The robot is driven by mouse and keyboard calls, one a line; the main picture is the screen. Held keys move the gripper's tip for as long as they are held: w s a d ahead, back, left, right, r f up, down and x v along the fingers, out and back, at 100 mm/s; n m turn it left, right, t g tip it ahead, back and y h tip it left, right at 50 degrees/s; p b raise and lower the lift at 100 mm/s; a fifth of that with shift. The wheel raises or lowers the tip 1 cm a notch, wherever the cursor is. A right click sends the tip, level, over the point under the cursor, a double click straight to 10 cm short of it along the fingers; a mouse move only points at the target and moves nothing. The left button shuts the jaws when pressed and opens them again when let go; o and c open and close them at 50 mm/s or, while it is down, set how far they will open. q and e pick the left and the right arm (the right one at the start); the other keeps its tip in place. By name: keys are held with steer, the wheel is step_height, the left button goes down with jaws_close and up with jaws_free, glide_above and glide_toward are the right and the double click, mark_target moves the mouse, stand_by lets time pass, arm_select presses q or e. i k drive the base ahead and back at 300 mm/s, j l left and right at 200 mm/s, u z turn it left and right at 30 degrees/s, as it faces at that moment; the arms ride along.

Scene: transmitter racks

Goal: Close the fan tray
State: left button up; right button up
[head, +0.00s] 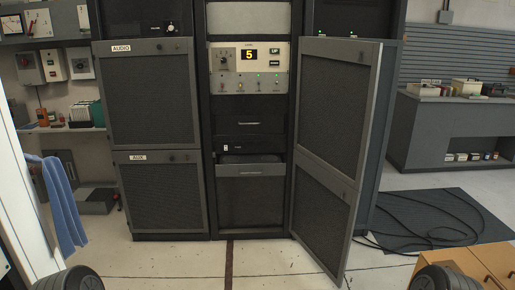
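The middle rack (201,60) stands straight ahead. Near its bottom is a dark tray with a grey front edge and a small handle (251,172). The tray appears to stick out, with a dark gap above it. It looks like the fan tray, but I can read no label on it. Above it are a thin black unit (260,145) and a flush dark drawer front with a handle (250,123). Neither gripper shows. Only dark rounded parts of my arms appear at the bottom corners.
A tall mesh door (333,110) stands swung out towards me, right of the tray. The AUDIO (150,95) and AUX (162,195) panels are on the left. A blue cloth (64,205) hangs at left. Cables (440,225) lie on a dark mat at right. Floor before the tray is clear.

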mark_target(250, 159)
steer(key=i, duration=0.55)
steer(key=i+l+u, duration=0.1)
steer(key=i, duration=0.5)
steer(key=i+u, duration=0.25)
steer(key=i, duration=0.85)
steer(key=i+l+u, duration=0.2)
steer(key=i, duration=0.9)
steer(key=j, duration=0.1)
